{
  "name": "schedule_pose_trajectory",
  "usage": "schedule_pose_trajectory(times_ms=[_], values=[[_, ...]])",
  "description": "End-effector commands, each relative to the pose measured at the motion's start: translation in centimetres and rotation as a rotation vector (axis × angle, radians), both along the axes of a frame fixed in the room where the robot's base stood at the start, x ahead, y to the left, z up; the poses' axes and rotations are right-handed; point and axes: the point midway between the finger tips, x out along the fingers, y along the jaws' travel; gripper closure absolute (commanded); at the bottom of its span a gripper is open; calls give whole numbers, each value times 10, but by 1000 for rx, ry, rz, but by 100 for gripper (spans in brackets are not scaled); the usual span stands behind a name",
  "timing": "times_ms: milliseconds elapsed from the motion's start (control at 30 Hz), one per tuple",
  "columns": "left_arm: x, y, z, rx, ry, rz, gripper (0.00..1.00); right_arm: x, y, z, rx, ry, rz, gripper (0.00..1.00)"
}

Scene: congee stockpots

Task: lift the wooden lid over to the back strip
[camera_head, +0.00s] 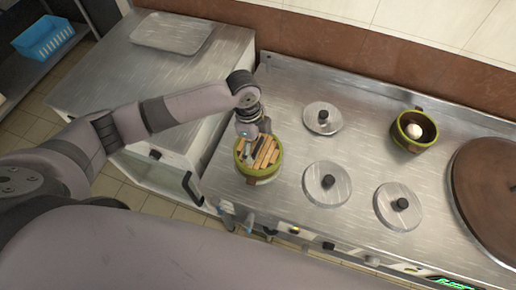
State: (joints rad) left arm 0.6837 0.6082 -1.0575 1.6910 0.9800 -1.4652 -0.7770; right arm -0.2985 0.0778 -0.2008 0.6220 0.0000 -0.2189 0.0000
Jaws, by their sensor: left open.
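A slatted wooden lid (267,154) lies within the green rim of a small pot at the left front of the steel stove. My left gripper (250,143) is open, pointing down at the left part of this lid and hiding some of it. I cannot tell whether its fingers touch the lid. The back strip (370,90) is the steel stretch of the stove top along the brown tiled wall; its visible part is bare. My right gripper is not in view.
Three steel lids with black knobs (340,195) lie across the middle of the stove. A green-rimmed pot (403,143) with a white round thing inside stands at the right. A large brown disc (485,190) covers the far right. A steel counter (110,80) stands left.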

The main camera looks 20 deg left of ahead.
Motion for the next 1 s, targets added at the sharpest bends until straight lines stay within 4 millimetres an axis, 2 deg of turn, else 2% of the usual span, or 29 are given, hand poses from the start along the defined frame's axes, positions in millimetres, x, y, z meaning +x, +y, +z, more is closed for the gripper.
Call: schedule_pose_trajectory(times_ms=[233, 1000], values=[[0, 0, -1, 0, -1, 0, 16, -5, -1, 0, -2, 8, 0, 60], [1, 0, -1, 0, -1, 0, 67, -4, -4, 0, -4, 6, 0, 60]])
